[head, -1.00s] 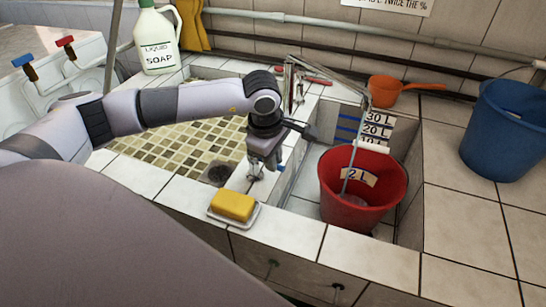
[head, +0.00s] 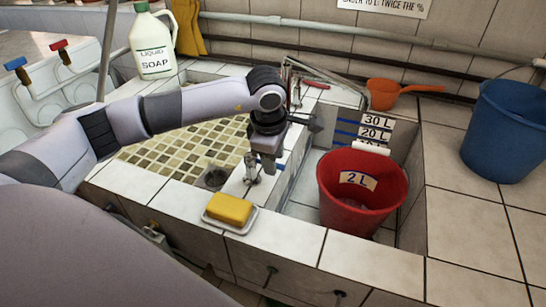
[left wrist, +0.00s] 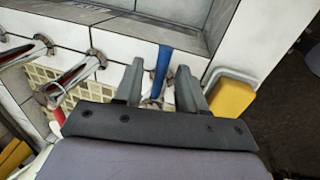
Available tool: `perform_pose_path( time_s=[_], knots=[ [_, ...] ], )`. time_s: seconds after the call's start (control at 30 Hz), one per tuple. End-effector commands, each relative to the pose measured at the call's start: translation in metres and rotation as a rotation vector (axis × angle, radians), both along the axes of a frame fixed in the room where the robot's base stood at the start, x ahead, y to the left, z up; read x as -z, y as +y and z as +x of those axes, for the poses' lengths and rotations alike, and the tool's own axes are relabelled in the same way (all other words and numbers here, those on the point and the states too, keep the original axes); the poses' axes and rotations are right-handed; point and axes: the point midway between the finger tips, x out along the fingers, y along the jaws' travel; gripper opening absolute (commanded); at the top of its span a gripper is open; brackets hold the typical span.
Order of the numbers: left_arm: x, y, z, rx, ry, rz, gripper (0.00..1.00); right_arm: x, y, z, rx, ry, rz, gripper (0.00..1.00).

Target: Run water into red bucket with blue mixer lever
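The red bucket (head: 340,205), with a "2 L" label, stands in the right basin under the end of the chrome spout (head: 340,78). No water stream shows below the spout; the bucket's bottom is too dim to judge its water level. The blue mixer lever (head: 281,167) is at the divider between the basins, partly hidden by my left gripper (head: 262,168). In the left wrist view the blue lever (left wrist: 162,72) lies between the parted fingers of my left gripper (left wrist: 160,78), with gaps on both sides. My right gripper is out of view.
A yellow sponge (head: 229,208) in a soap dish sits on the front ledge. An orange scoop (head: 382,94) and blue bucket (head: 505,130) stand on the right side. Liquid soap (head: 154,45) stands at the back left. The tiled left basin (head: 185,150) is empty.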

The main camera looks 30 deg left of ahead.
Motion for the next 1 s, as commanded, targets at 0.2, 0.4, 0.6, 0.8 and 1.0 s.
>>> perform_pose_path(
  time_s=[0.2, 0.4, 0.6, 0.8, 1.0],
  knots=[
    [-0.003, 0.0, -0.001, 0.002, 0.0, -0.001, 0.4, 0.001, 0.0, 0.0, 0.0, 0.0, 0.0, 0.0],
    [-0.031, -0.001, -0.006, 0.003, -0.004, -0.001, 0.4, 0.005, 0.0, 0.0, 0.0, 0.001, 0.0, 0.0],
    [-0.06, -0.003, -0.011, 0.001, -0.002, 0.0, 0.4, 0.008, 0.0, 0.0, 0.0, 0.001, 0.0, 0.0],
    [-0.07, -0.003, -0.014, 0.0, 0.0, 0.0, 0.4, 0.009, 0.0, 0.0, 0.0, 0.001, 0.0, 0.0],
    [-0.07, -0.003, -0.014, 0.0, 0.0, 0.0, 0.4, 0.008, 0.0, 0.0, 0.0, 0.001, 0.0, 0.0]
  ],
)
